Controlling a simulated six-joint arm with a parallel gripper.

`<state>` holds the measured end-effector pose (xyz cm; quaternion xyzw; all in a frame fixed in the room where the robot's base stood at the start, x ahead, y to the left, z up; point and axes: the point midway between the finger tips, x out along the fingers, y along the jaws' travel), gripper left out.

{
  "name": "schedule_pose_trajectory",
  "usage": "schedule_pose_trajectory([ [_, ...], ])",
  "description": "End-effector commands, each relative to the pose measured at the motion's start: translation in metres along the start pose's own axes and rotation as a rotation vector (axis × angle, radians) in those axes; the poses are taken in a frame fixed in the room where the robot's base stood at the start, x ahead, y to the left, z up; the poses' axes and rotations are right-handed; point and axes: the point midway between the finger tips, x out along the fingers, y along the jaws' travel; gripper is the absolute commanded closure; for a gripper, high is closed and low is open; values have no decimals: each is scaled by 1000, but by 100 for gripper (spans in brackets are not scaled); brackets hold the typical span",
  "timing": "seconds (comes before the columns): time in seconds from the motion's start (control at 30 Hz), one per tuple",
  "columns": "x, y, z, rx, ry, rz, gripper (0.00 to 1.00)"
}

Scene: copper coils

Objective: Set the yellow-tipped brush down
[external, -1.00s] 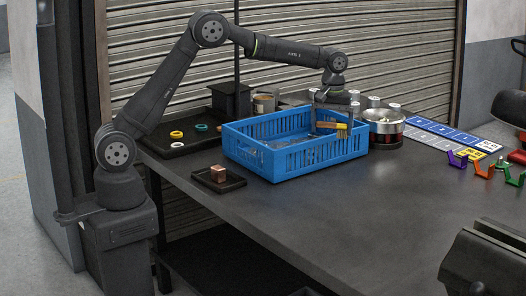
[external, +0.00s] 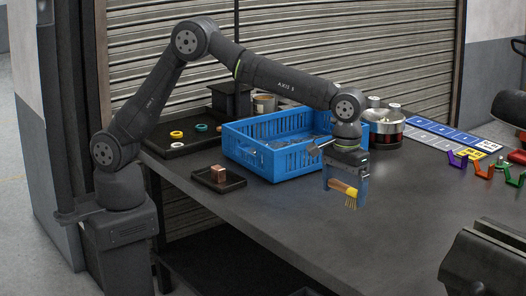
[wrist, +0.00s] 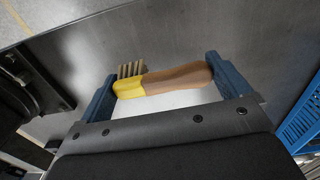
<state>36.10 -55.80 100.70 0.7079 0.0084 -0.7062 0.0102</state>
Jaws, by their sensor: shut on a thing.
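The brush has a wooden handle, a yellow tip and straw-coloured bristles. In the external view the brush (external: 347,190) is held by my gripper (external: 345,188) in front of the blue crate, over the table. Its bristles point down. In the wrist view the brush (wrist: 165,80) lies across between the two blue fingers of my gripper (wrist: 162,84), yellow end left, handle end right. My gripper is shut on it. I cannot tell exactly how far the bristles are above the table (external: 270,225).
The blue crate (external: 262,163) stands just behind my gripper. A small tray (external: 232,184) with a copper block (external: 218,173) lies to the left. A metal pot (external: 384,125) stands behind right. Coloured brackets (external: 480,165) and a vise (external: 490,255) are on the right. The front middle table is clear.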

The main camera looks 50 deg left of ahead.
Motion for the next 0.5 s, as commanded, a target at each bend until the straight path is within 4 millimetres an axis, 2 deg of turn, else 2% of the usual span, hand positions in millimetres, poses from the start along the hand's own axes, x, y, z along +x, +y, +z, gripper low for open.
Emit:
schedule_pose_trajectory([
  [0.1, 0, 10, 20, 31, 0, 0, 30],
  [0.33, 40, 8, 17, 26, -2, -3, 30],
  [0.5, 57, 8, 12, 25, -1, -1, 30],
])
